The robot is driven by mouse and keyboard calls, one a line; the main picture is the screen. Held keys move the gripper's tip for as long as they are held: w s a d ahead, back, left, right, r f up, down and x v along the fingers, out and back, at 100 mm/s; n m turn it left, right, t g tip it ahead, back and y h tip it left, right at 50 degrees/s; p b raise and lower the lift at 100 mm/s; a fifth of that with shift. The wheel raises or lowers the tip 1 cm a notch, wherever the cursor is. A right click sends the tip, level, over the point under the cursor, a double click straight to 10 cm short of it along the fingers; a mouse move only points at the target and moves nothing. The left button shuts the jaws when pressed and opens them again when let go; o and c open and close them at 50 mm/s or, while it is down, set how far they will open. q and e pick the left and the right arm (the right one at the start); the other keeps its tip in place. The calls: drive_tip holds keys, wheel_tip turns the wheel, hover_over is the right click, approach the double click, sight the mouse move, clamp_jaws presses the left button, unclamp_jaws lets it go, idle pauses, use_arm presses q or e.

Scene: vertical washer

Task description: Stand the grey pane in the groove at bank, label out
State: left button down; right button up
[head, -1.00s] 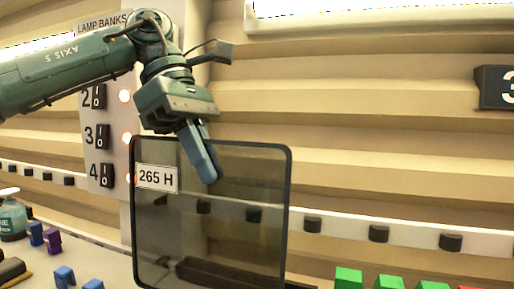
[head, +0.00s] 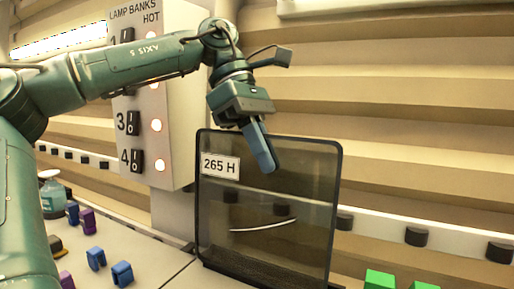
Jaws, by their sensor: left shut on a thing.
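The grey pane (head: 270,200) is a see-through smoked sheet with a dark rounded frame, upright in the middle of the head view. Its white label (head: 220,165), reading "265 H", is at the upper left of the face toward me. My left gripper (head: 262,158) is shut on the pane's top edge, one finger reaching down over the near face. Dark material shows along the pane's bottom edge; I cannot tell whether the pane sits in a groove there. My right gripper is not in view.
A lamp bank panel (head: 142,90) with numbered switches stands behind and left of the pane. Green blocks (head: 380,279) are at lower right. Black pegs line the wall rail (head: 380,231).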

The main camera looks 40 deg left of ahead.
use_arm(q)
drive_tip(key=shift+w+a+f, duration=0.2)
drive_tip(key=shift+w+f, duration=0.05)
drive_tip(key=shift+w, duration=0.45)
drive_tip(key=shift+w+a+f, duration=0.2)
drive_tip(key=shift+w+f, duration=0.05)
drive_tip(key=shift+w, duration=0.45)
drive_tip(key=shift+w+a+f, duration=0.2)
drive_tip(key=shift+w+a, duration=0.05)
drive_tip(key=shift+w, duration=0.45)
drive_tip(key=shift+w+a+f, duration=0.15)
drive_tip(key=shift+w+a, duration=0.05)
drive_tip(key=shift+w, duration=0.45)
drive_tip(key=shift+s+d+f+b, duration=0.1)
drive_tip(key=shift+f+b, duration=0.35)
drive_tip(key=shift+f, duration=0.45)
idle(0.3)
drive_tip(key=shift+f+b, duration=0.4)
drive_tip(key=shift+f, duration=0.25)
idle(0.6)
drive_tip(key=c, duration=1.6)
unclamp_jaws()
drive_tip(key=shift+s, duration=0.1)
drive_tip(key=shift+o, duration=0.4)
drive_tip(key=shift+f, duration=0.15)
